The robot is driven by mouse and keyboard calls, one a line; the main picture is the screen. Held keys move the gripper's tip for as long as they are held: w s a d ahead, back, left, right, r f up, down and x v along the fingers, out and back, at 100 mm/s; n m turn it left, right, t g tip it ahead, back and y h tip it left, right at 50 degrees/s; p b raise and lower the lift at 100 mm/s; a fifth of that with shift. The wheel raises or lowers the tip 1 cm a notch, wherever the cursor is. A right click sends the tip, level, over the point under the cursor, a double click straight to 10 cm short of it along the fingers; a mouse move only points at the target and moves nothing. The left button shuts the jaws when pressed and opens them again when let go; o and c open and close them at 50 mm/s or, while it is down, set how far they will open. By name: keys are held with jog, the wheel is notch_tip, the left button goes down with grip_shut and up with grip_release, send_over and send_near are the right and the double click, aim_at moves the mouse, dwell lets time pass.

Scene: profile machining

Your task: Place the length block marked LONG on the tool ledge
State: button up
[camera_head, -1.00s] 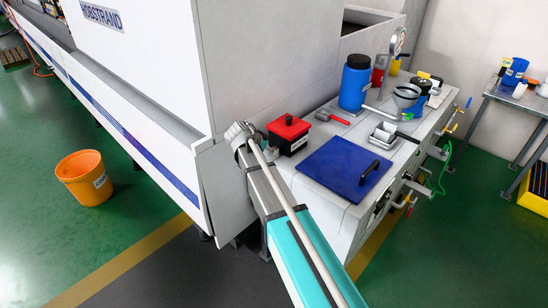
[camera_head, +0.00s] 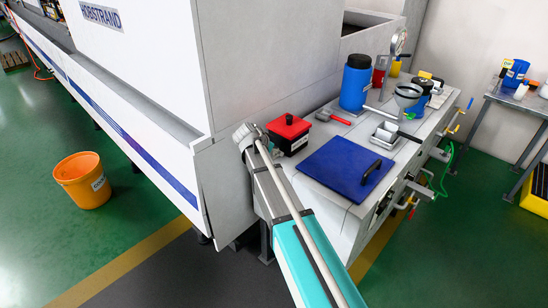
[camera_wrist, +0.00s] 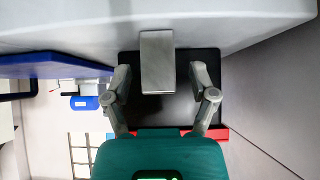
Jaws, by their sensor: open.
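A plain grey block (camera_wrist: 157,62) shows in the wrist view, between the tips of my open gripper (camera_wrist: 161,78). Bare gaps show on both sides, so the fingers look apart from it. No LONG marking can be read on the face I see. Behind it is the dark side of the red-lidded black box (camera_head: 288,133). In the head view my gripper (camera_head: 252,137) is at the bench's left end, beside that box, and hides the block. I cannot tell which surface is the tool ledge.
The white machine (camera_head: 262,60) rises close on the left. An orange bucket (camera_head: 82,185) stands on the floor.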

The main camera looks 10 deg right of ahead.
jog(key=shift+w+d+f, duration=0.2)
jog(key=shift+d+f, duration=0.1)
jog(key=shift+f, duration=0.05)
dwell(0.4)
grip_shut()
